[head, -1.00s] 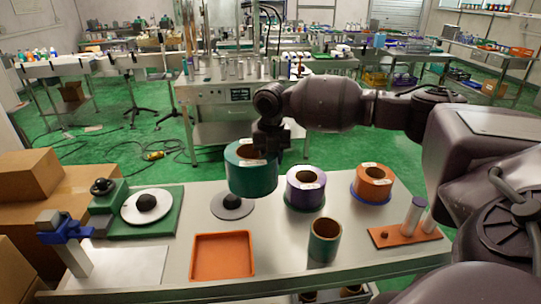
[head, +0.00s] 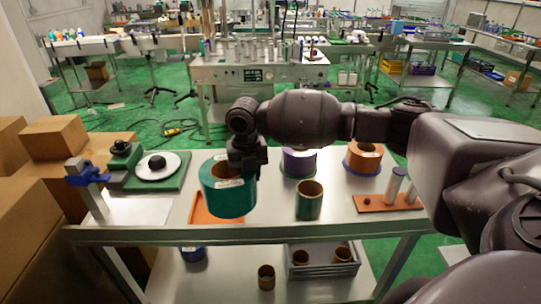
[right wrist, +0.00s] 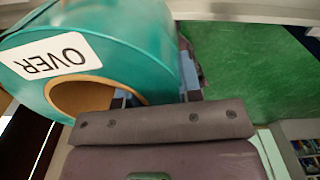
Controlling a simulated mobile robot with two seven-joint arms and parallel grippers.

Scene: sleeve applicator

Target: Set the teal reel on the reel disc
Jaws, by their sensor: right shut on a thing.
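My right gripper (head: 246,168) is shut on the wall of the teal reel (head: 226,198), at its upper right side. In the right wrist view the teal reel (right wrist: 125,35) fills the upper left, with a white "OVER" label and a brown core. The reel disc, a white disc with a black hub (head: 158,166), lies on a green base left of the reel and apart from it. A grey disc seen earlier is hidden. My left gripper is not in view.
An orange tray (head: 203,213) is partly behind the reel. A blue-topped post (head: 87,172) stands at the table's left end, by cardboard boxes (head: 52,139).

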